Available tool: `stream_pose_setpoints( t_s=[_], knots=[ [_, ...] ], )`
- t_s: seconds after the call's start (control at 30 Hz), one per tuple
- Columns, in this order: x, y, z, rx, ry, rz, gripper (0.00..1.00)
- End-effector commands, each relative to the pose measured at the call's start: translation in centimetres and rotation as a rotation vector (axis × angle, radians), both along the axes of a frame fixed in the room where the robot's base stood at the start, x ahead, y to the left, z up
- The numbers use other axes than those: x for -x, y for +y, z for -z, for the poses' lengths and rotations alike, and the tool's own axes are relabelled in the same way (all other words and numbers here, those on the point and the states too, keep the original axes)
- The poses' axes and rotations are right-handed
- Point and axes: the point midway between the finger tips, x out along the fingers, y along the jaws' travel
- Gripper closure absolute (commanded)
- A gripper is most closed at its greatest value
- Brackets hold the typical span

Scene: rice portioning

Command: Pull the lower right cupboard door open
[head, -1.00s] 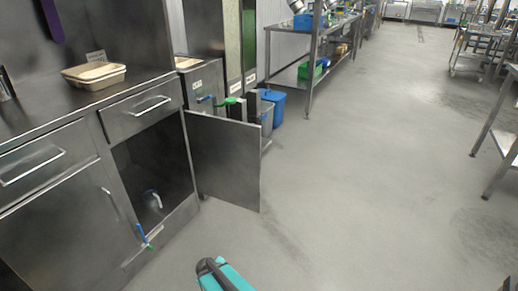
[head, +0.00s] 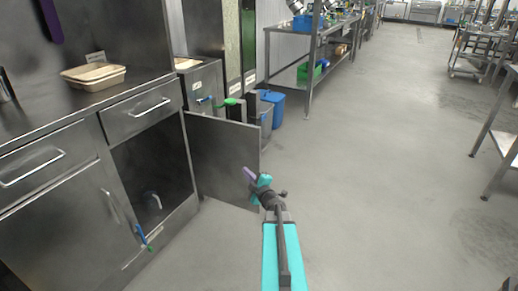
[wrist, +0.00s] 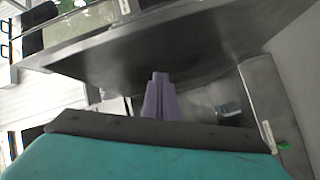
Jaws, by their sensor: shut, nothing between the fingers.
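The lower right cupboard door (head: 222,158) stands swung wide open on its right-hand hinge side, a flat steel panel. The cupboard opening (head: 150,175) shows a dark inside with a metal pipe fitting (head: 152,200). My gripper (head: 249,173) is in front of the door's lower outer part in the head view, with its purple fingers shut and empty. In the wrist view the purple fingers (wrist: 161,98) are together, with the steel door panel (wrist: 170,45) above and beyond them. I cannot tell whether the fingers touch the door.
A closed lower left door (head: 65,235) and drawers, one being the right drawer (head: 142,110), are beside the opening. A blue bin (head: 273,108) stands behind the door. A blue-green valve handle (head: 143,237) is at the cupboard's base.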

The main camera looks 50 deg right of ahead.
Motion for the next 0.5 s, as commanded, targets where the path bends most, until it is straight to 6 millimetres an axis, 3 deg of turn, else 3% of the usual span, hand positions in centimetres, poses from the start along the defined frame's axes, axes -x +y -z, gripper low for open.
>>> stream_pose_setpoints(
  t_s=[0.03, 0.2, 0.5],
  knots=[
    [0.8, -1.1, -1.5, 0.047, -0.014, -0.027, 1.0],
    [3.5, -2.7, -5.5, 0.196, -0.037, -0.148, 1.0],
    [9.6, -3.9, -9.5, 0.393, -0.02, -0.352, 1.0]
  ],
)
